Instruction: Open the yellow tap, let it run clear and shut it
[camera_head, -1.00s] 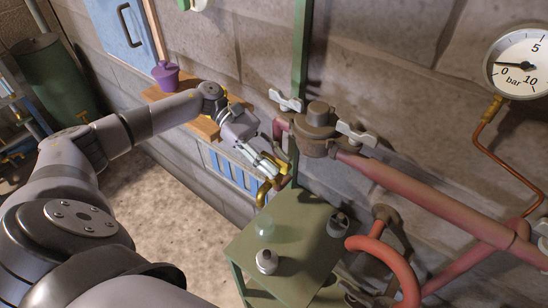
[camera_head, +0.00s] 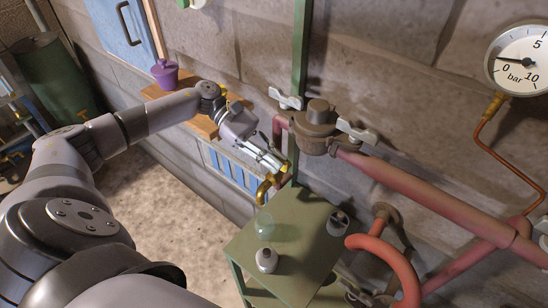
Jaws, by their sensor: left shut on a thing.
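The yellow tap (camera_head: 263,188) is a brass-coloured spout low on the wall pipework, above the green stand. My left gripper (camera_head: 284,166) reaches it from the upper left. Its fingers are shut at the top of the tap, on its handle, which they mostly hide. A clear glass vessel (camera_head: 264,227) stands on the stand below the spout. I cannot make out any flow from the spout. My right gripper is not in view.
A grey-handled valve (camera_head: 318,130) and red pipes (camera_head: 430,200) lie to the right. A pressure gauge (camera_head: 520,62) hangs at upper right.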

